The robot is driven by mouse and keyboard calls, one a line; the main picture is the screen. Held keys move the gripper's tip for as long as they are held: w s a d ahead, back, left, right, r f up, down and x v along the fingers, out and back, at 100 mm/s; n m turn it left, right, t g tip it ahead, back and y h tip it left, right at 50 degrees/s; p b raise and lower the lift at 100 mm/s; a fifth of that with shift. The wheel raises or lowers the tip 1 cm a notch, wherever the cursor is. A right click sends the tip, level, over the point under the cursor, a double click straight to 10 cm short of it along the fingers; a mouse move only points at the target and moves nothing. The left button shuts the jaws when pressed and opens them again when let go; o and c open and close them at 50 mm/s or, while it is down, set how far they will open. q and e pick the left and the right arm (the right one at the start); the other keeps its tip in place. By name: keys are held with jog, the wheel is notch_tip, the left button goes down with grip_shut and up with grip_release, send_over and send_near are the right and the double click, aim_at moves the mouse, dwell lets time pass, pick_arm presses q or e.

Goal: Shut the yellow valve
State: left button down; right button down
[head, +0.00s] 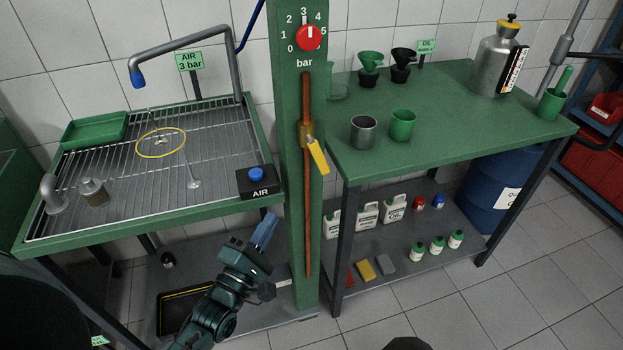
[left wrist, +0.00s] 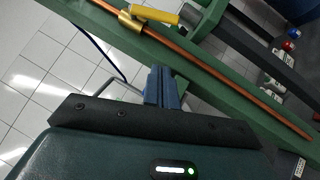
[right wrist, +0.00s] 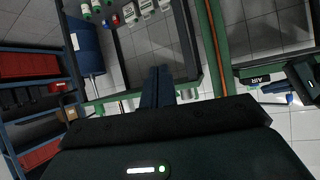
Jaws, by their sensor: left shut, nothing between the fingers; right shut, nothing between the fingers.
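The yellow valve handle (head: 318,156) is a lever on a brass valve body (head: 306,134) on a vertical copper pipe (head: 307,210) fixed to a green post. The lever slants down to the right of the pipe, at an angle to it. In the left wrist view the yellow handle (left wrist: 154,14) shows at the top. My left gripper (head: 267,230) is shut and empty, below and left of the valve, apart from it. Its fingers (left wrist: 162,88) show shut in the left wrist view. My right gripper (right wrist: 159,84) is shut and empty in the right wrist view, below the shelf area.
The green post (head: 290,100) carries a red pressure dial (head: 309,38). A wash tray with a grid (head: 215,120) and a blue AIR button (head: 256,174) stand left. A green bench (head: 450,125) with cups stands right, over a shelf of bottles.

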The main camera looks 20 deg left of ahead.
aim_at(317, 154)
pick_arm(q)
jog(key=d+p+x, duration=0.2)
jog(key=x, duration=1)
jog(key=shift+d+r, duration=0.35)
jog(key=shift+d, duration=0.1)
pick_arm(e)
jog(key=shift+s+d, duration=0.2)
jog(key=shift+d, duration=0.25)
pick_arm(q)
jog(key=shift+w, duration=0.1)
pick_arm(e)
jog(key=shift+f, duration=0.15)
